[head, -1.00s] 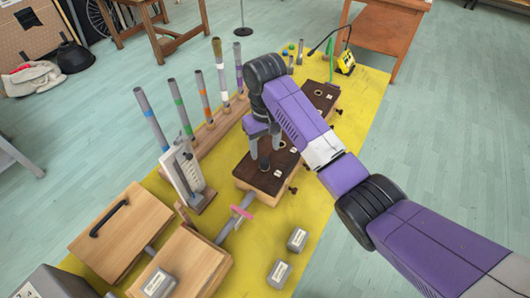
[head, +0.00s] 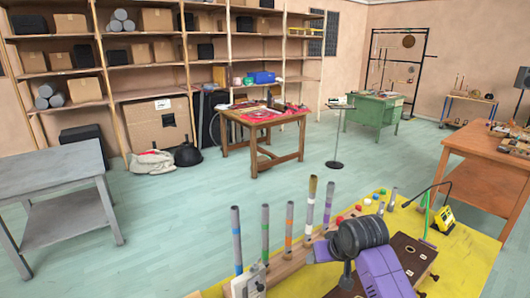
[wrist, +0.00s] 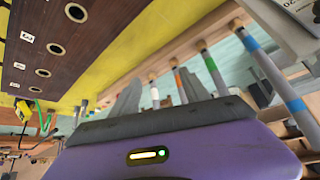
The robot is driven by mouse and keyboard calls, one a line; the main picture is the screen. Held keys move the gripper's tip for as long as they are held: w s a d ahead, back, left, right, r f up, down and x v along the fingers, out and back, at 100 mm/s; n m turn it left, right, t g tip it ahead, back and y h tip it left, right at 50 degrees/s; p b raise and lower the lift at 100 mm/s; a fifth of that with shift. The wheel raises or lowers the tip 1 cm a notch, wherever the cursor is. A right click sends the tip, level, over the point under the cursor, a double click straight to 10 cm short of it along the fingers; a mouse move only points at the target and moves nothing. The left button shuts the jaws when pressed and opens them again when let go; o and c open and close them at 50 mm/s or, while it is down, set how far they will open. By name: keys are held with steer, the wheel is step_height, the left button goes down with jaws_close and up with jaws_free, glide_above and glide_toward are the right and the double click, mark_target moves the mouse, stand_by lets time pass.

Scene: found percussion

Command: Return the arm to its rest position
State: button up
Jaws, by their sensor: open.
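My arm is purple with a black wrist joint (head: 360,236), at the lower right of the head view. My gripper (head: 335,268) points down above the yellow-topped table (head: 478,250), close to a dark brown board with holes (head: 412,254). In the wrist view my gripper (wrist: 160,94) shows two grey fingers standing apart, with nothing seen held between them. The dark board (wrist: 68,45) is at upper left there, beside the fingers. Much of my forearm is cut off by the bottom edge of the head view.
A row of upright grey tubes with coloured bands (head: 265,232) stands left of my gripper. A yellow device (head: 444,218) and a green upright piece (head: 426,216) are at the right. Beyond are a wooden table (head: 262,122), a grey table (head: 58,170) and open floor (head: 180,215).

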steer(key=s+a+m+t+y+b, duration=0.15)
steer(key=s+a+t, duration=0.25)
steer(key=s+t, duration=0.55)
steer(key=s+d+h+b, duration=0.1)
steer(key=s+d, duration=0.2)
steer(key=s, duration=1.9)
steer(key=s+d+g+h, duration=0.1)
steer(key=s+d, duration=0.3)
steer(key=s, duration=1.8)
steer(key=shift+d+r+h+b, duration=0.2)
steer(key=shift+r+h+b, duration=0.05)
steer(key=shift+h+b, duration=0.2)
